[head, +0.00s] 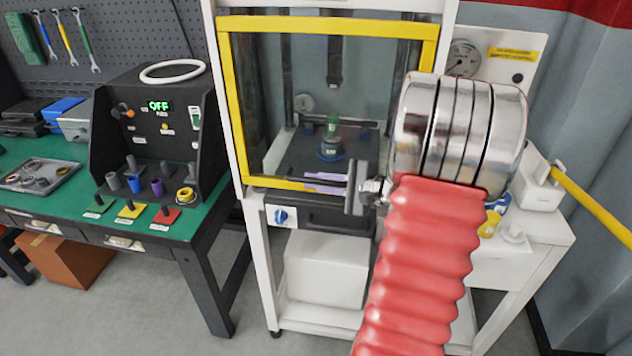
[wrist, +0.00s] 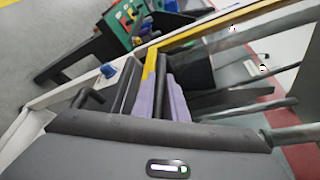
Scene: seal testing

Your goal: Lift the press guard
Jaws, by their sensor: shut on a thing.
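The press guard (head: 231,110) is a clear panel in a yellow frame on the front of the white press. It covers the opening, with its bottom bar near the front edge of the press bed. My gripper (head: 325,183) reaches in from the right, its purple finger pads at that bottom bar, shut on the guard. In the wrist view the purple fingers of my gripper (wrist: 168,95) lie close together against the yellow guard frame (wrist: 150,70). The exact contact is partly hidden. Behind the panel a green-topped piece (head: 332,130) stands on the dark bed.
A blue knob (head: 281,216) sits below the guard. A pressure gauge (head: 464,57) is at the upper right, behind my arm. A green workbench (head: 160,222) with a black test box (head: 150,110) stands at left. A yellow bar (head: 592,206) juts out at right.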

